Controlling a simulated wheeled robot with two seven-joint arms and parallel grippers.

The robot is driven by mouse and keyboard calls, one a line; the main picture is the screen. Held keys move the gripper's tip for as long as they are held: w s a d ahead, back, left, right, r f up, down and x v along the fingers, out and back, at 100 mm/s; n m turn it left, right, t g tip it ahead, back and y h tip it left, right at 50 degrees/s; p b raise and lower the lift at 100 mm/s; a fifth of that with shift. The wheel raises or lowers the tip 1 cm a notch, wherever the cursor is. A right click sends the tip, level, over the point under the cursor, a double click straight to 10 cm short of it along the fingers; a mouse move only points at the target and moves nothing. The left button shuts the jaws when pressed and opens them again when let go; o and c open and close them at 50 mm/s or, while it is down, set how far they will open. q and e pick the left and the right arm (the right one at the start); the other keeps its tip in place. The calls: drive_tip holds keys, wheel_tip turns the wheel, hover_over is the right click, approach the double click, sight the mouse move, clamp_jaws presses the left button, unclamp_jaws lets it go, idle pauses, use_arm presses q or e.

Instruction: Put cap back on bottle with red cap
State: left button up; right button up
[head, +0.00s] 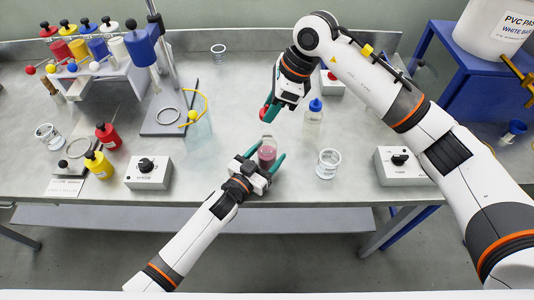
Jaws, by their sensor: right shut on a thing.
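A small clear bottle (267,154) with pink-red contents stands uncapped near the front middle of the bench in the head view. My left gripper (266,158) is low at the front edge, its teal fingers apart on either side of this bottle. My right gripper (269,108) is above and behind the bottle, shut on a small red cap (264,113). The cap is apart from the bottle, and the fingers partly hide it.
A blue-capped bottle (313,117) and a glass beaker (328,163) stand right of the bottle. Control boxes (148,174) (401,166) flank the front edge. A metal stand (170,115) and a rack of coloured bottles (110,75) are at left.

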use_arm(q)
drive_tip(key=c, duration=1.2)
use_arm(e)
hover_over(262, 140)
drive_tip(key=d, duration=0.2)
drive_tip(key=shift+w+d+f, duration=0.1)
drive_tip(key=shift+w+f, duration=0.1)
drive_tip(key=shift+f, duration=1.05)
drive_tip(key=shift+w+f, duration=0.2)
drive_tip(key=shift+f, duration=1.05)
drive_tip(key=shift+f, duration=0.15)
drive_tip(key=shift+f, duration=0.75)
drive_tip(key=shift+f, duration=0.6)
